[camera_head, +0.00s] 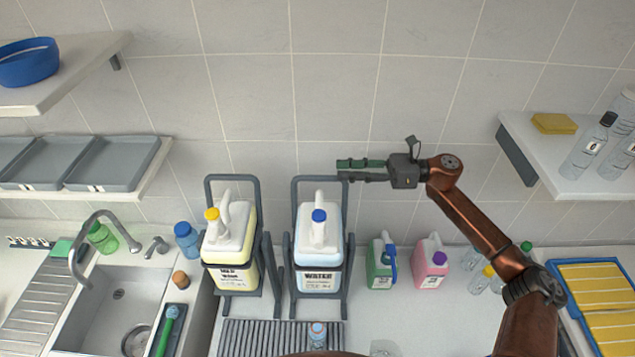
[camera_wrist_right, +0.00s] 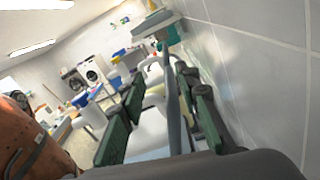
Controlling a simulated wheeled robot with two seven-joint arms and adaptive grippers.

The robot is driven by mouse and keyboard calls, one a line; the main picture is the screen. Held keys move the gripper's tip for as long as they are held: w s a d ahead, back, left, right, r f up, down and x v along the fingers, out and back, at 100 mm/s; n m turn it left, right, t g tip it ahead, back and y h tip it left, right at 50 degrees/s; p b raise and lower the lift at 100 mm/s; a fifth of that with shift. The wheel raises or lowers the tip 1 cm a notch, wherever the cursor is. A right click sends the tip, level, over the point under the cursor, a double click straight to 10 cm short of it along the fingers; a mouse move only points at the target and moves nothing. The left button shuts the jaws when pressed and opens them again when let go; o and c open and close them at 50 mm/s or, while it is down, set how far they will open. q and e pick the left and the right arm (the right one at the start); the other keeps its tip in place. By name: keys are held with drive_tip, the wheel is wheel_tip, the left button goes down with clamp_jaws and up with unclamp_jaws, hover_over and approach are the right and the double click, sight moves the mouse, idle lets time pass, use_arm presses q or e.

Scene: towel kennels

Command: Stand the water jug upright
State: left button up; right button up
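The water jug (camera_head: 318,237), white with a blue cap and a WATER label, sits in a dark grey tilting cradle (camera_head: 296,215) on the counter. Its cap points up, and it looks about as upright as the jug beside it; any slight tilt is hard to judge. My right gripper (camera_head: 350,170) is at the upper right corner of the cradle's frame, above and right of the jug. In the right wrist view its green-padded fingers (camera_wrist_right: 160,100) are apart, with a grey frame bar (camera_wrist_right: 174,105) between them. My left gripper is out of view.
A yellow-capped jug (camera_head: 230,238) stands in a similar cradle close on the left. Green (camera_head: 380,262) and pink (camera_head: 431,264) bottles stand to the right. A ribbed drain grate (camera_head: 265,338) lies in front. A shelf (camera_head: 555,178) with bottles is at the right.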

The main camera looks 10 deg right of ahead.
sight(304, 178)
drive_tip(key=shift+w+f+b, duration=0.1)
drive_tip(key=shift+f+b, duration=0.35)
drive_tip(key=shift+f, duration=0.45)
drive_tip(key=shift+f+b, duration=0.75)
drive_tip(key=shift+a, duration=0.2)
drive_tip(key=a, duration=0.2)
drive_tip(key=a+p, duration=0.1)
drive_tip(key=a, duration=0.1)
drive_tip(key=w+a+p, duration=0.1)
drive_tip(key=a, duration=0.1)
drive_tip(key=shift+r, duration=0.15)
drive_tip(key=shift+w+a, duration=0.2)
drive_tip(key=shift+a, duration=0.4)
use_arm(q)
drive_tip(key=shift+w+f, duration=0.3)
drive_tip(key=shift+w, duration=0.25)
use_arm(e)
drive_tip(key=shift+c, duration=0.4)
clamp_jaws()
